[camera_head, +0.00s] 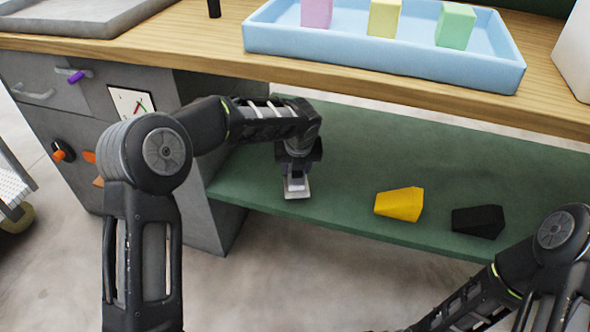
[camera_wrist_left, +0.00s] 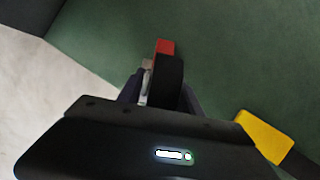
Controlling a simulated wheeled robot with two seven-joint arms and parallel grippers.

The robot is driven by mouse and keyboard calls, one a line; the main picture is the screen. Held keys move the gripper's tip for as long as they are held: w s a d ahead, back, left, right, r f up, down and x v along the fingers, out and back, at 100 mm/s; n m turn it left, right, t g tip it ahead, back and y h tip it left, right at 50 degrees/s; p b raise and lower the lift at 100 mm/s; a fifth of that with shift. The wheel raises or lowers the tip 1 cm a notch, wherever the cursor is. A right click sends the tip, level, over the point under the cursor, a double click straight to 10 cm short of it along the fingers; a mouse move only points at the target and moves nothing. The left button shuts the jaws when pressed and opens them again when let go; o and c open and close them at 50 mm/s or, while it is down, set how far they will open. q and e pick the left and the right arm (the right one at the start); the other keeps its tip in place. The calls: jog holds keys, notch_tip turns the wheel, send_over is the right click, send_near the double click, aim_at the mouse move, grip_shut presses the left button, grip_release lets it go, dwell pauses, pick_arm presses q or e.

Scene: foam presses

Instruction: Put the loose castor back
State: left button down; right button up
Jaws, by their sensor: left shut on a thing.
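The castor (camera_wrist_left: 170,82) shows in the left wrist view as a black wheel with a red tab and a metal bracket. My left gripper (camera_wrist_left: 163,98) is shut on it, with a finger on either side. In the head view my left gripper (camera_head: 296,174) reaches down over the green lower shelf (camera_head: 340,140), and a pale plate (camera_head: 297,192) shows at its tip. I cannot tell whether the castor touches the shelf. My right gripper is out of view; only part of its arm shows at lower right.
A yellow wedge (camera_head: 400,204) and a black wedge (camera_head: 478,222) lie on the shelf to the right. The wooden worktop (camera_head: 200,45) overhangs the shelf and carries a blue tray (camera_head: 380,62) with coloured blocks. A grey cabinet (camera_head: 195,200) stands at left.

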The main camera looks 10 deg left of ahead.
pick_arm(q)
jog(key=shift+w+a+r, duration=0.1)
jog(key=shift+w+a, duration=0.2)
jog(key=shift+w, duration=0.65)
jog(key=shift+w+a, duration=0.3)
jog(key=shift+w, duration=0.65)
notch_tip(320, 180, down, 4)
jog(key=b, duration=0.2)
jog(key=shift+r+b, duration=0.1)
jog(key=shift+b, duration=0.3)
jog(key=shift+r, duration=0.1)
jog(key=c, duration=0.8)
grip_release()
